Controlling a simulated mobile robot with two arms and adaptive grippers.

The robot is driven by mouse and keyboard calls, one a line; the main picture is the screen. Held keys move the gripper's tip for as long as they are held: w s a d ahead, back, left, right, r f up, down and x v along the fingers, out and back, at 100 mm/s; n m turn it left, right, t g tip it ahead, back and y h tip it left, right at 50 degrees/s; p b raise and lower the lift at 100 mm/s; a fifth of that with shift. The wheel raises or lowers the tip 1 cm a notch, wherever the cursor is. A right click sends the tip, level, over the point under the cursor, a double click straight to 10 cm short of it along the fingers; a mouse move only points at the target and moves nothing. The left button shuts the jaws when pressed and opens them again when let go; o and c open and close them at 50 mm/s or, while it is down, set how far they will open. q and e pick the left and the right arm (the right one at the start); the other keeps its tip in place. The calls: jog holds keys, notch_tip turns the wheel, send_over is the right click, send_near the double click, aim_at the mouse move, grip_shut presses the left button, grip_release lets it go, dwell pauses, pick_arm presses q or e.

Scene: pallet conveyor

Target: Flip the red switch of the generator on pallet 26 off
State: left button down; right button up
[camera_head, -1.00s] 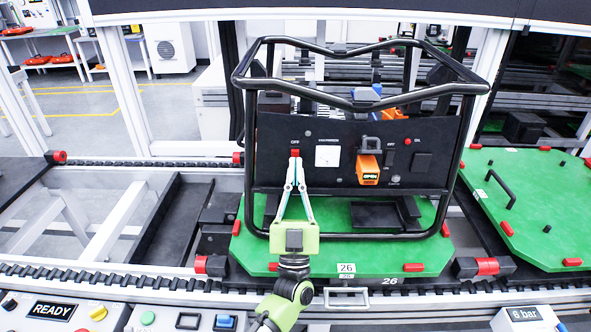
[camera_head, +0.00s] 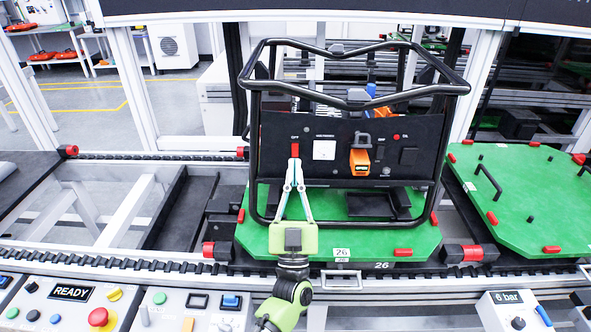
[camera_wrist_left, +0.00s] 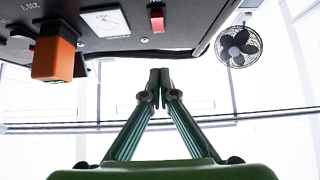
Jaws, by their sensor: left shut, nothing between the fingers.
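The generator on pallet 26 has a black front panel (camera_head: 340,170) inside a black tube frame (camera_head: 255,130). It stands on the green pallet (camera_head: 385,238), marked with a "26" label. The small red switch (camera_head: 295,150) is on the panel's upper left, under a tiny label. It also shows in the wrist view at the top centre (camera_wrist_left: 156,17). My left gripper (camera_head: 294,162) is shut and empty, its tips just below the switch in the head view. In the wrist view the tips (camera_wrist_left: 160,78) appear apart from the switch. Which way the switch is set is unclear. My right gripper is out of view.
An orange connector (camera_head: 359,162) sticks out of the panel to the right of the switch. A second green pallet (camera_head: 530,195) stands at the right. A console with a red emergency button (camera_head: 99,317) lies front left. The conveyor section left of the pallet is empty.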

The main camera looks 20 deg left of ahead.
pick_arm(q)
jog(key=b+v, duration=0.2)
jog(key=v, duration=0.6)
jog(key=shift+s+f+b, duration=0.15)
jog(key=shift+s+b, duration=0.2)
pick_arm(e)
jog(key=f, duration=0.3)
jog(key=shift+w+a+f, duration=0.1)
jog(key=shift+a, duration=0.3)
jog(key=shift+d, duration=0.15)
